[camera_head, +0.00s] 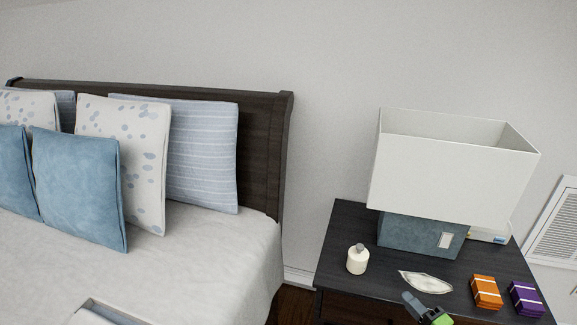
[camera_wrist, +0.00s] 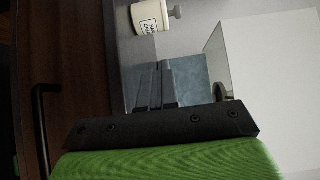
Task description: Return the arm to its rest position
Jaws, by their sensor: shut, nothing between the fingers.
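My gripper (camera_head: 409,297) shows at the bottom edge of the head view, in front of the dark nightstand (camera_head: 345,228). Its fingers are grey and its body is green; most of my arm is out of the picture. In the wrist view, my gripper (camera_wrist: 159,72) has its fingers together with nothing between them. The nightstand's brown front with a dark curved handle (camera_wrist: 40,125) fills the left of that view. The gripper looks apart from the objects on the nightstand, though its exact distance from the top is hard to tell.
On the nightstand stand a lamp with a white shade (camera_head: 440,165), a cream bottle (camera_head: 357,260), a white dish-like item (camera_head: 425,282), an orange box (camera_head: 486,291) and a purple box (camera_head: 526,298). The bed (camera_head: 210,255) with pillows is at left. A narrow floor gap separates them.

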